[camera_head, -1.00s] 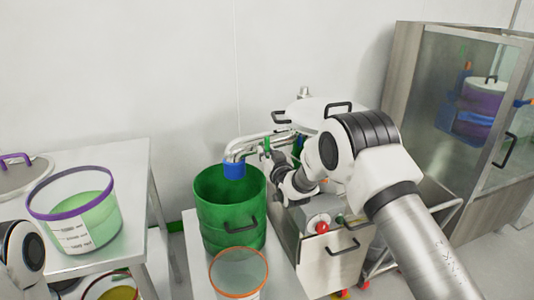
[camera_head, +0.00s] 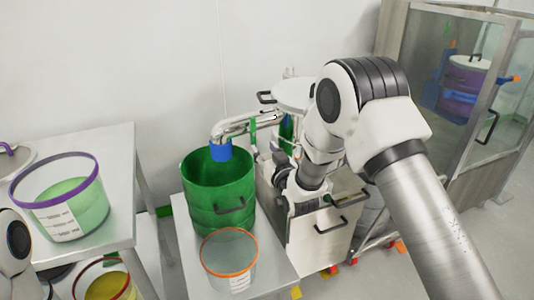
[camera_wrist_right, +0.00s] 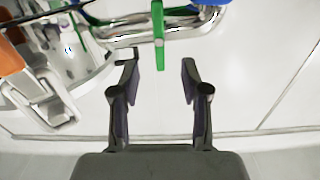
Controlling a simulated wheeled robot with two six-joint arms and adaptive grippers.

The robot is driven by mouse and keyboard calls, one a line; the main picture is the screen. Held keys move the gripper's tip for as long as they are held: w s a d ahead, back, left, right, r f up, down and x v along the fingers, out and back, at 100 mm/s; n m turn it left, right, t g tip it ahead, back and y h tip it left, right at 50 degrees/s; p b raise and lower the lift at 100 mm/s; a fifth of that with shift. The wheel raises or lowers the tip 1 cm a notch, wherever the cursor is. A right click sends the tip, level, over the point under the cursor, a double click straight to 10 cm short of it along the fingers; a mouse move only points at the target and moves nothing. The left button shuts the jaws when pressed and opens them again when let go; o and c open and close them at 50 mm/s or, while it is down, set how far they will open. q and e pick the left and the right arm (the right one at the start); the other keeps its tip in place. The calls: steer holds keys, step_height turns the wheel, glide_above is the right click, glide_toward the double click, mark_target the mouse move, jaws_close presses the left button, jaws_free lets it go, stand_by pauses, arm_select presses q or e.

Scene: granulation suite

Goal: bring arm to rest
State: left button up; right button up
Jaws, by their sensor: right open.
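My right arm comes in from the lower right in the head view and bends down beside the steel machine. Its gripper (camera_head: 280,158) is small and partly hidden there, close to the steel pipe (camera_head: 240,125). In the right wrist view the two dark fingers (camera_wrist_right: 160,75) are spread apart with nothing held. A green lever (camera_wrist_right: 158,35) on the pipe appears in line with the gap, at or beyond the fingertips; whether they touch it I cannot tell. Only a link of my left arm shows at the lower left; its gripper is out of view.
A green drum (camera_head: 218,190) stands under the pipe's blue end (camera_head: 221,152). An orange-rimmed clear container (camera_head: 229,262) is in front of it. A purple-rimmed tub (camera_head: 62,205) is on the left table (camera_head: 110,155). A glass-doored cabinet (camera_head: 398,45) stands at right.

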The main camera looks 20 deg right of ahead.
steer(key=shift+s, duration=0.85)
steer(key=s+d+f+g+p, duration=0.1)
steer(key=s+f+g+p, duration=0.8)
steer(key=s+f, duration=1.05)
steer(key=s+f+g+p, duration=0.1)
steer(key=s+f+g, duration=0.2)
steer(key=s+g, duration=0.6)
steer(key=s, duration=1.5)
steer(key=shift+s+m+p, duration=0.3)
steer(key=shift+s, duration=0.05)
